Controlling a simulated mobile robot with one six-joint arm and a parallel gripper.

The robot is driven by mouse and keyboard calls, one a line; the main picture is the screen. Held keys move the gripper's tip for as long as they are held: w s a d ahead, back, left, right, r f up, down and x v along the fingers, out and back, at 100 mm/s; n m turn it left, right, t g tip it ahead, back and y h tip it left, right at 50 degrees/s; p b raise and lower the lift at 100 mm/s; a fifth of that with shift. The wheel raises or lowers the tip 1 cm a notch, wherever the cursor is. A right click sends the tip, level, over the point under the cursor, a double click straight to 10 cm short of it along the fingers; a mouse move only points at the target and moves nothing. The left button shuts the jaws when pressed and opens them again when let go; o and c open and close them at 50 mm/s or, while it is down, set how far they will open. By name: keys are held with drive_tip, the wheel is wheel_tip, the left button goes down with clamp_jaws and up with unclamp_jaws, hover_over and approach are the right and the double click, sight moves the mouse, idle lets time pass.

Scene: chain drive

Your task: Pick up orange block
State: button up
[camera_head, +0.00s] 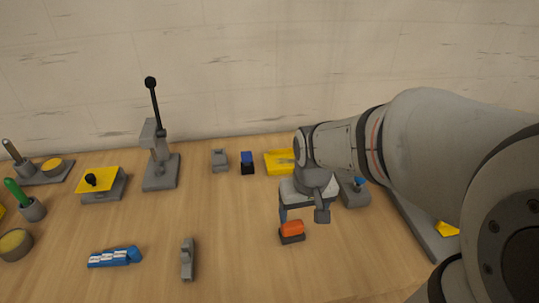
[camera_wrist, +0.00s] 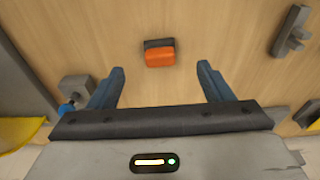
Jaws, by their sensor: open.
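The orange block (camera_head: 291,227) sits on a dark base on the wooden table, just below my gripper in the head view. In the wrist view the orange block (camera_wrist: 160,56) lies beyond the fingertips, midway between them, with its dark part along the upper edge. My gripper (camera_wrist: 162,72) is open and empty, with blue fingers to the left and right. In the head view my gripper (camera_head: 303,216) is above and slightly behind the block. No finger appears to touch the block.
A grey part (camera_head: 187,259) and a blue-and-white piece (camera_head: 115,257) lie to the left. Behind are a yellow tray (camera_head: 277,163), a small blue block (camera_head: 247,163) and a grey lever press (camera_head: 160,172). A grey box with a blue knob (camera_head: 354,191) stands right of my gripper. Table around the block is clear.

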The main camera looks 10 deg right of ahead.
sight(293, 224)
drive_tip(key=o, duration=0.3)
drive_tip(key=shift+g, duration=0.8)
drive_tip(key=w+f, duration=0.2)
drive_tip(key=f, duration=0.1)
drive_tip(key=w+f+p, duration=0.1)
drive_tip(key=w+f, duration=0.1)
drive_tip(key=f, duration=0.1)
drive_tip(key=w+f, duration=0.3)
drive_tip(key=shift+a+f, duration=0.25)
drive_tip(key=shift+f, duration=0.1)
drive_tip(key=shift+w+d+f+p, duration=0.1)
drive_tip(key=shift+f+p, duration=0.05)
drive_tip(key=shift+f, duration=1.2)
drive_tip(key=shift+w+d+f+p, duration=0.1)
drive_tip(key=shift+d+f, duration=0.05)
drive_tip(key=shift+f, duration=1.2)
drive_tip(key=shift+w+d+f+p, duration=0.1)
drive_tip(key=shift+f+p, duration=0.05)
drive_tip(key=shift+f, duration=1.2)
drive_tip(key=shift+c, duration=0.2)
drive_tip(key=c, duration=1.1)
